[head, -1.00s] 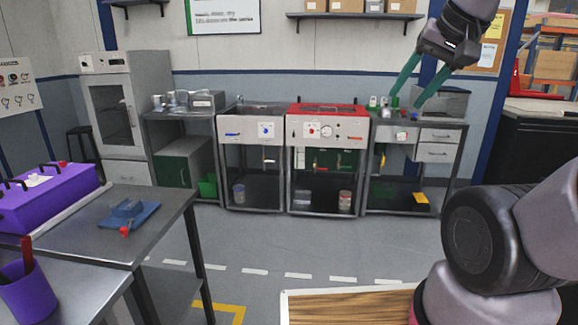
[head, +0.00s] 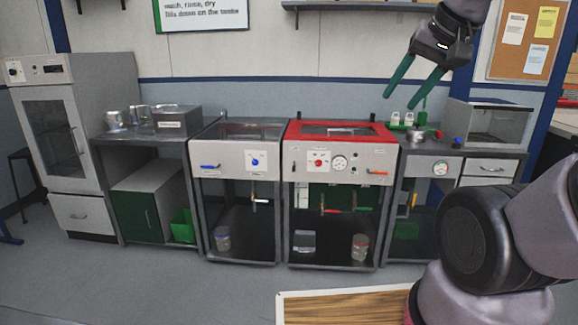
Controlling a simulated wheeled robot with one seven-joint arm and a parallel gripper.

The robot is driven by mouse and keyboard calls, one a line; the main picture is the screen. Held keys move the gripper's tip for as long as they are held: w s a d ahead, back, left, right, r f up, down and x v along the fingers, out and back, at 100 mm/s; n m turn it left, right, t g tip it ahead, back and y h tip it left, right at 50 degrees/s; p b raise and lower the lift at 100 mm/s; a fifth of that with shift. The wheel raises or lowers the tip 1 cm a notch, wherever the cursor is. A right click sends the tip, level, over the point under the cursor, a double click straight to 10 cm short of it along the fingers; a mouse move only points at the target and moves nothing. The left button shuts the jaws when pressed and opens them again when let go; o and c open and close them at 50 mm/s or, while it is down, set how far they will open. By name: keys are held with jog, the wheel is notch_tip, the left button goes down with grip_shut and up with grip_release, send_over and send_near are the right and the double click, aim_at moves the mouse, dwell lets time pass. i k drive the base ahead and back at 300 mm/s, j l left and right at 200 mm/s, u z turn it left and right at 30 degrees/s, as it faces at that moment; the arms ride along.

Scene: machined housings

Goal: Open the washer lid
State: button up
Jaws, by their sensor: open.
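Two grey machines stand side by side, and I cannot tell for certain which is the washer. The left machine (head: 225,165) has a blue handle (head: 210,167), a blue knob and a dark-topped lid (head: 252,132) that looks shut. The right machine (head: 300,170) has a red-framed top lid (head: 365,130), which looks shut, and a red knob, a gauge and an orange handle (head: 377,172) on its front. My gripper (head: 401,102) has two long green fingers, spread apart and empty. In the picture it hangs above and right of the red lid, apart from it.
A grey oven-like cabinet (head: 60,140) stands far left, beside a bench with metal pots (head: 138,114) and a grey box (head: 178,122).

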aim_at(293, 132)
jog(key=i+z, duration=0.15)
jog(key=i, duration=0.45)
jog(key=i+j+z, duration=0.15)
jog(key=i, duration=0.45)
jog(key=i+l, duration=0.1)
jog(key=i, duration=1)
